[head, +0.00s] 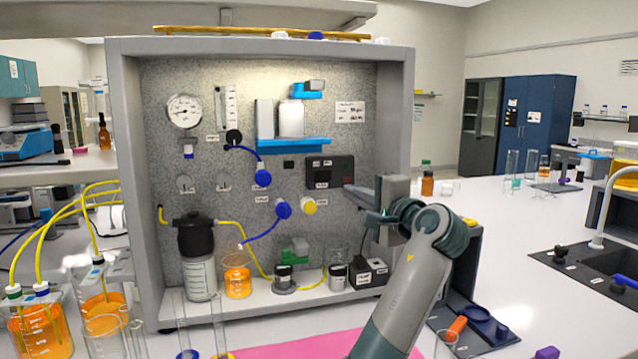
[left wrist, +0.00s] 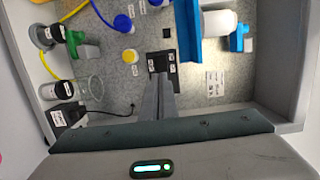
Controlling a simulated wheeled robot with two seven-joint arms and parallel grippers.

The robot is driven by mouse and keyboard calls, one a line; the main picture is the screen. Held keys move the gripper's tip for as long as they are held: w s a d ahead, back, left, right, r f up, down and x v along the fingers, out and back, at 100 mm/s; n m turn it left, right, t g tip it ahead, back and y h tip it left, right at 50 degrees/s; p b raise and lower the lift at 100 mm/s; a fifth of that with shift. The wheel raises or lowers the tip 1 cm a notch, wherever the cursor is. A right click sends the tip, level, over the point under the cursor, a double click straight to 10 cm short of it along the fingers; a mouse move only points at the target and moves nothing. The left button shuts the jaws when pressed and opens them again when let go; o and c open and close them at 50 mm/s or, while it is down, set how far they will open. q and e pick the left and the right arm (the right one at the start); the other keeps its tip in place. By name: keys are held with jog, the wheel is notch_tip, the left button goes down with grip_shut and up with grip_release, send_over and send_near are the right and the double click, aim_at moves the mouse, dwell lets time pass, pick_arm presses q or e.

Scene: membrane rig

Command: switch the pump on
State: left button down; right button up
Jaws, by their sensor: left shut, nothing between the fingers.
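A dark control box (head: 330,172) with small labelled parts is mounted on the speckled back panel of the rig. It also shows in the left wrist view (left wrist: 171,68), partly covered by my fingers. My left gripper (head: 350,189) is shut and empty, its fingertips at the box's lower right edge in the head view. In the left wrist view the closed fingers (left wrist: 160,78) point at the box's face; I cannot tell whether they touch it. A small black box (head: 369,273) with labels stands on the rig's floor at the right; I cannot tell which box is the pump's. My right gripper is not in view.
Blue valve knobs (head: 283,209) and a yellow one (head: 309,206) sit left of my gripper. A blue shelf (head: 293,142) holds a white bottle. The rig's grey right wall (head: 399,120) stands close to my arm. Orange-filled beakers (head: 40,330) stand at the front left.

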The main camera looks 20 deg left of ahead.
aim_at(317, 176)
pick_arm(q)
jog(key=shift+s+d+r, duration=0.1)
jog(key=shift+s, duration=0.05)
